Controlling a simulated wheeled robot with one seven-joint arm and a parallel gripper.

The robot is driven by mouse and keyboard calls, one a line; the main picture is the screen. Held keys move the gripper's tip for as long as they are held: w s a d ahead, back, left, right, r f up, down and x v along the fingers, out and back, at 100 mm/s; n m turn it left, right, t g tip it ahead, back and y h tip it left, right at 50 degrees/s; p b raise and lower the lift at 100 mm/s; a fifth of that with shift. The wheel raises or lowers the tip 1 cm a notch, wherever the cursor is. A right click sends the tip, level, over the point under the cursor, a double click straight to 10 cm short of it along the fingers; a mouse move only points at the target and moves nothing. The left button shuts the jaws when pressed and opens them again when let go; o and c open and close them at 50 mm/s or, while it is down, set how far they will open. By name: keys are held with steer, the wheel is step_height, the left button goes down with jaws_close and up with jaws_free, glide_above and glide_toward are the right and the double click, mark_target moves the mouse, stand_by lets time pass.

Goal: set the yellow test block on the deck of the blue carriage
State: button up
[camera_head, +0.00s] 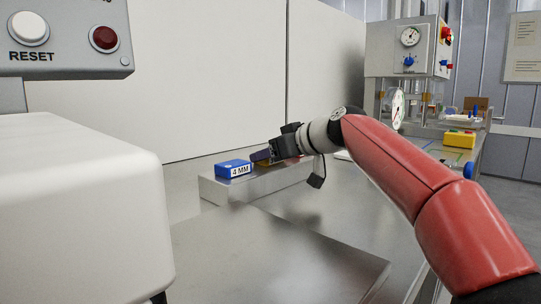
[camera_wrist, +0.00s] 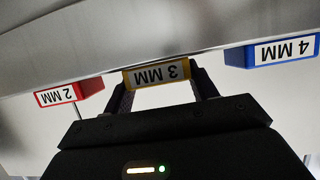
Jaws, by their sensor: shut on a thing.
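The yellow test block (camera_wrist: 157,75), labelled 3 MM, sits between the two fingers of my gripper (camera_wrist: 160,84) in the wrist view. The fingers are shut on its sides. The block is at the front edge of a pale ledge; I cannot tell whether it still rests there. In the head view my gripper (camera_head: 265,156) is just right of a blue 4 MM block (camera_head: 234,169), and it mostly hides the yellow block. I cannot make out the blue carriage for sure in either view.
The blue block (camera_wrist: 274,51) and a red 2 MM block (camera_wrist: 69,92) flank the gripper closely. The low ledge (camera_head: 213,190) carries them. A gauge machine (camera_head: 408,48) and a yellow box (camera_head: 459,139) stand at the back right. A white housing (camera_head: 75,200) fills the left.

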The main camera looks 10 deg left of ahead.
steer(key=o, duration=1)
